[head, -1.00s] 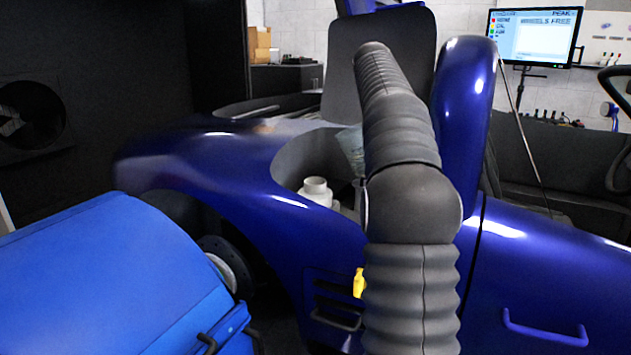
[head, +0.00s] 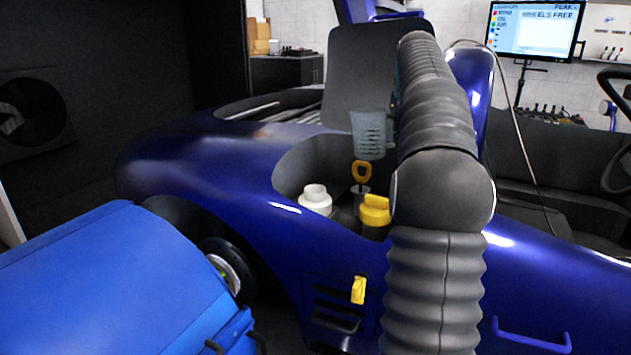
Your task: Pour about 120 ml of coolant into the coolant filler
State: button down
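A translucent, pale blue-grey measuring jug (head: 368,136) with dark graduation marks is raised above the engine bay, beside my arm's far end. It looks close to upright. A white open-necked container (head: 315,199), which looks like the coolant filler, sits in the bay below and left of the jug. My gripper is hidden behind my own dark, ribbed arm, so its hold on the jug does not show. The liquid level in the jug is not clear.
The blue car body (head: 215,180) surrounds the opening. A blue roller cover (head: 110,285) is at lower left. A screen (head: 534,32) reads "WHEELS FREE".

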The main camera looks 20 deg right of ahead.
jog(key=shift+t+y, duration=0.3)
notch_tip(320, 180, up, 5)
jog(key=shift+d+f, duration=0.1)
jog(key=shift+d, duration=0.05)
jog(key=shift+r, duration=0.65)
